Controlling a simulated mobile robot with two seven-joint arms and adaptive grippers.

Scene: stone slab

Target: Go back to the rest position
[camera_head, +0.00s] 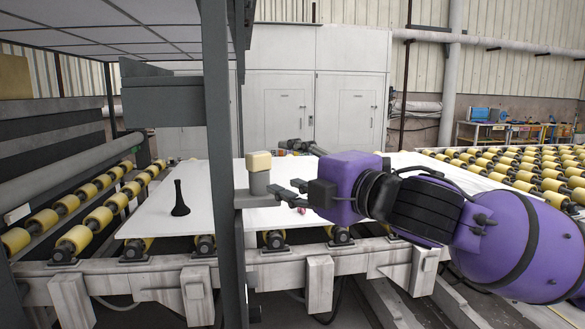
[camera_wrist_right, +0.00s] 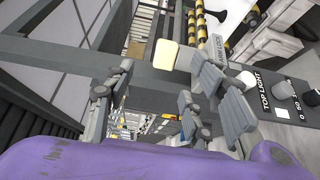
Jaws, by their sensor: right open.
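My right gripper (camera_head: 284,193) reaches in from the right on its purple arm, in front of the white slab in the head view. Its fingers are close to a grey post with a cream cap (camera_head: 259,162); I cannot tell whether they touch. In the right wrist view the gripper (camera_wrist_right: 148,105) shows its fingers spread apart with nothing between them. The cream cap (camera_wrist_right: 165,54) lies beyond the fingers there. My left gripper is not in view.
A white slab (camera_head: 155,213) lies on yellow rollers, with a black vase-like object (camera_head: 180,202) on it. A grey upright (camera_head: 222,200) stands in front. A panel with a "TOP LIGHT" knob (camera_wrist_right: 283,91) is right of the fingers. More rollers (camera_head: 525,170) are at right.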

